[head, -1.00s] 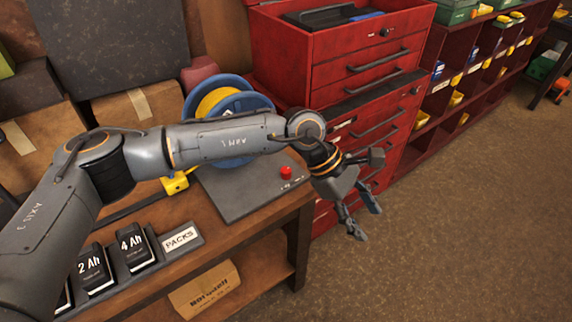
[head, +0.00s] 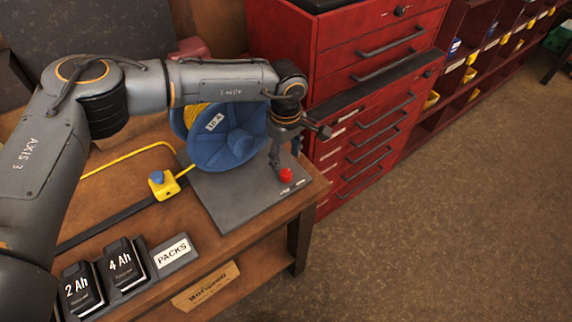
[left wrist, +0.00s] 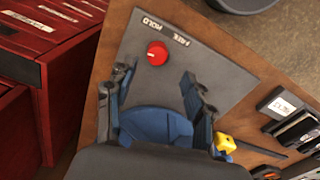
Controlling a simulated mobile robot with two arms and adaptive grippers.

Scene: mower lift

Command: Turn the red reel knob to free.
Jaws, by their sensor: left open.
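The red reel knob (head: 286,175) sits near the front right corner of the dark grey base plate (head: 235,200) of the blue reel (head: 225,143). In the left wrist view the red knob (left wrist: 157,53) lies beyond the fingertips, roughly centred between them, beside the printed words HOLD and FREE. Its pointer is too small to read. My left gripper (head: 276,158) points down just behind and above the knob. In the left wrist view its two fingers (left wrist: 158,82) are apart with nothing held between them. My right gripper is not in view.
A yellow cable runs from the reel to a yellow block (head: 163,186) on the wooden bench. Battery packs (head: 122,262) stand at the front left. A red drawer cabinet (head: 350,110) stands close on the right. Open floor lies at the front right.

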